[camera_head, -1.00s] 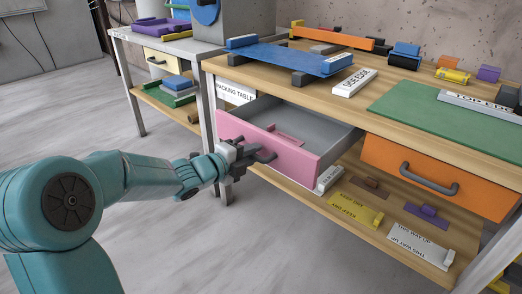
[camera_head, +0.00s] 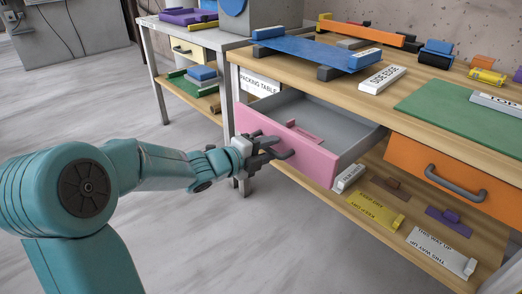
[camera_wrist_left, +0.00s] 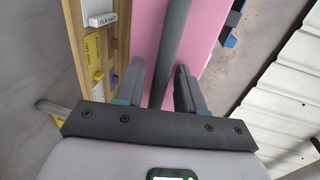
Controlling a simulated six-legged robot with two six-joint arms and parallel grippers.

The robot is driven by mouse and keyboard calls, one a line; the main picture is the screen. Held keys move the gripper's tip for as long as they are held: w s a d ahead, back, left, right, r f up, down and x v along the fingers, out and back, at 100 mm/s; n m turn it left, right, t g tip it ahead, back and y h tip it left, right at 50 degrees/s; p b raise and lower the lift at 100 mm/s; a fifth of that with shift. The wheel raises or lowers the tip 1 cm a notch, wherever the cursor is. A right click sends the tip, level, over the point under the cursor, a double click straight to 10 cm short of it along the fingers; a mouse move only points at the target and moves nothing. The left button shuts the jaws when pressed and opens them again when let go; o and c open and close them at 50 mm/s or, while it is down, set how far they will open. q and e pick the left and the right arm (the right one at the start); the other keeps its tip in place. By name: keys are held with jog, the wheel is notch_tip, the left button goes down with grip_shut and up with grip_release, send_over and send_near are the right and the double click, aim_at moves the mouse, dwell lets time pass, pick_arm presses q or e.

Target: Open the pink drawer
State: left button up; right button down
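The pink drawer (camera_head: 316,163) under the near workbench is pulled out, with its grey interior (camera_head: 305,115) showing. Its dark bar handle (camera_head: 287,155) is on the front face. My left gripper (camera_head: 268,150) is at the handle. In the left wrist view, the handle bar (camera_wrist_left: 172,50) runs between the two fingers (camera_wrist_left: 163,85), with a narrow gap seen beside it, so the fingers look open around it. The pink front (camera_wrist_left: 205,30) lies behind the bar. My right gripper is not in view.
An orange drawer (camera_head: 445,173) is closed to the right. A lower shelf (camera_head: 365,205) holds labelled blocks, and the workbench top (camera_head: 430,85) carries a blue board (camera_head: 315,52) and other items. A second bench (camera_head: 205,45) stands behind. The floor at front is clear.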

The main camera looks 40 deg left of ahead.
pick_arm(q)
jog(key=p+v, duration=0.4)
jog(key=v, duration=1.2)
jog(key=shift+s+a, duration=0.1)
jog(key=shift+s, duration=0.05)
